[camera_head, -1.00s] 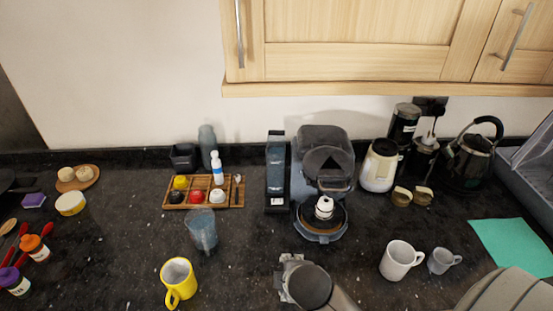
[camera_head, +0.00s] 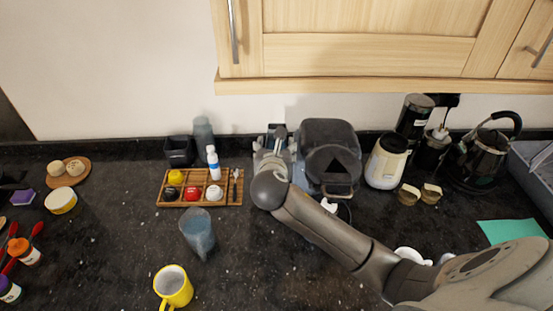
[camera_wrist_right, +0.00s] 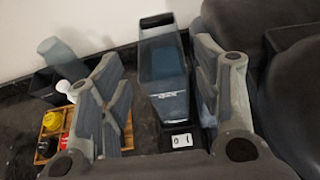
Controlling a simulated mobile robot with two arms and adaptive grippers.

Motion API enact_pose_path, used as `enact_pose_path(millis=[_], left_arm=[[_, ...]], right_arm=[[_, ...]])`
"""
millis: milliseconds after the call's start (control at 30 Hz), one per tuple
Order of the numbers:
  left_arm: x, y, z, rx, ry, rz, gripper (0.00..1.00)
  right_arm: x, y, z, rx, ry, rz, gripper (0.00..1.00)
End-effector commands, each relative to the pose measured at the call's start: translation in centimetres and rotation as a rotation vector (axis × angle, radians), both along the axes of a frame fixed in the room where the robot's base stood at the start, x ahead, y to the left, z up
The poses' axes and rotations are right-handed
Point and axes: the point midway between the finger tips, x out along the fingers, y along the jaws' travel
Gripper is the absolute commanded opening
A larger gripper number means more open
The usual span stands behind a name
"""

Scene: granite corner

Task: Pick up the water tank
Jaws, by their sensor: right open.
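The water tank (camera_wrist_right: 163,75) is a tall, narrow, see-through dark container with blue-tinted lower walls. It stands upright on a black base (camera_wrist_right: 180,138) beside the coffee machine (camera_head: 328,155), which also shows in the right wrist view (camera_wrist_right: 285,80). My right gripper (camera_wrist_right: 157,62) is open, with one finger on each side of the tank in that picture; I cannot tell whether they touch it. In the head view my right gripper (camera_head: 273,143) and wrist cover most of the tank. My left gripper is not in view.
A wooden tray (camera_head: 169,202) with small cups and a white bottle (camera_head: 213,162) lies left. A clear jug (camera_head: 197,231) and yellow mug (camera_head: 173,286) stand in front. A wall cabinet (camera_head: 365,55) hangs above.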

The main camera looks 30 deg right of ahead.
Motion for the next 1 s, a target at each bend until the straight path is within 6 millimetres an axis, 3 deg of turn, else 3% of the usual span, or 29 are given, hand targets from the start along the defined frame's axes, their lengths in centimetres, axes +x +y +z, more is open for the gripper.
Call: enact_pose_path(millis=[200, 1000], left_arm=[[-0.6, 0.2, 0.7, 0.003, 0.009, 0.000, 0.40], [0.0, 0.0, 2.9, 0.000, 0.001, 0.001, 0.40]], right_arm=[[2.2, -1.3, -1.0, 0.003, 0.002, -0.002, 0.59], [6.8, -3.9, -3.7, 0.006, 0.000, -0.002, 0.59]])
